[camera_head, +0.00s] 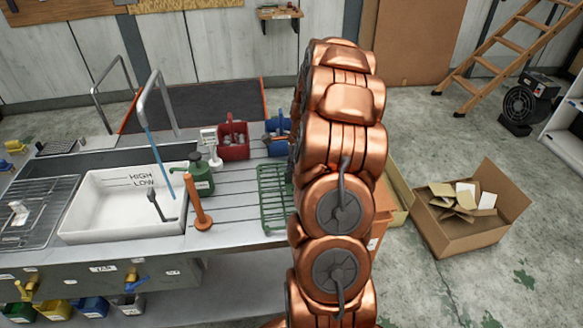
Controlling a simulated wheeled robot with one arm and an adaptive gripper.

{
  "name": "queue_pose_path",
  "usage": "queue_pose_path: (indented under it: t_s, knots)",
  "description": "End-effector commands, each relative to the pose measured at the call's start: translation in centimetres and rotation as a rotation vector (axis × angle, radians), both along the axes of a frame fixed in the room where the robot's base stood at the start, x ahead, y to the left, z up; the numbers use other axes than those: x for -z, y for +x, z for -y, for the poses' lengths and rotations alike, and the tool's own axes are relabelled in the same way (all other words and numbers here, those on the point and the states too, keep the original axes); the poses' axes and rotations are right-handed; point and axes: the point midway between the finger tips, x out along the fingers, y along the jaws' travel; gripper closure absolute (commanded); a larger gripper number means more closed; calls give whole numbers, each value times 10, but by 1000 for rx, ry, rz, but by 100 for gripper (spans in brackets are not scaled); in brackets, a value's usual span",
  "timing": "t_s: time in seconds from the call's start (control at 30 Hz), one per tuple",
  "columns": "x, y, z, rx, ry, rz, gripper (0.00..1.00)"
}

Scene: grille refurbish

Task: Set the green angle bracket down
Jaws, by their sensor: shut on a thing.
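My copper-coloured arm rises through the middle of the head view. My gripper does not show; the arm or the frame edge hides it. I cannot make out a green angle bracket anywhere. A green slotted grille (272,197) lies on the bench top (235,228) just left of my arm, partly covered by it.
A white sink (125,212), a green pump bottle (201,178), an orange-brown upright handle (199,210) and a red caddy (233,139) stand on the bench. An open cardboard box (462,232) of scraps sits on the floor at right. A ladder (507,55) and fan (523,105) stand behind.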

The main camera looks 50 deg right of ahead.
Motion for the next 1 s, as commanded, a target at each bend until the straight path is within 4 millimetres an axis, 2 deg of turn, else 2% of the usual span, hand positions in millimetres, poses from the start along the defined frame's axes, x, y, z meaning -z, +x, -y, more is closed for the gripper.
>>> queue_pose_path:
  t_s: [0.33,0.37,0.6,1.0]
  knots:
    - [4,0,0,0,-1,1,100]
    - [3,0,0,0,-1,1,86]
    - [3,0,0,0,-1,1,63]
    - [-4,0,2,1,-4,3,63]
